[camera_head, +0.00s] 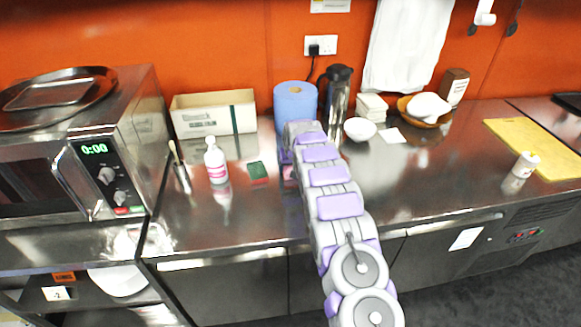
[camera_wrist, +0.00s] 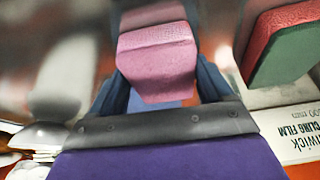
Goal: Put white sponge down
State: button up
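In the wrist view a pink sponge (camera_wrist: 157,62) sits between the two blue fingers of my gripper (camera_wrist: 160,75), which is shut on it. No plainly white sponge shows; the held one looks pink. In the head view a bit of the pink sponge (camera_head: 289,173) shows left of my arm, low over the steel counter (camera_head: 230,215). I cannot tell whether it touches the counter. My arm hides most of my gripper there. A green and red sponge (camera_head: 258,171) lies on the counter just left of it, and in the wrist view (camera_wrist: 285,48) it is at the right.
A white bottle (camera_head: 216,162), a cling film box (camera_head: 213,113) and a blue paper roll (camera_head: 295,103) stand to the left and behind. A dark-topped bottle (camera_head: 339,92) and a white bowl (camera_head: 360,129) are behind to the right.

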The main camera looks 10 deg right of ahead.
jog(key=shift+o, duration=1.4)
jog(key=shift+a+r, duration=0.1)
jog(key=shift+a, duration=0.65)
jog(key=shift+s+d+r, duration=0.2)
jog(key=shift+d+r, duration=0.1)
jog(key=shift+r, duration=0.15)
jog(key=s+r+g+p, duration=0.2)
jog(key=s+r+p, duration=0.1)
jog(key=s+r, duration=1.5)
jog(key=s+r+g, duration=0.2)
jog(key=s, duration=2.1)
jog(key=s+r+g, duration=0.2)
jog(key=s, duration=2.2)
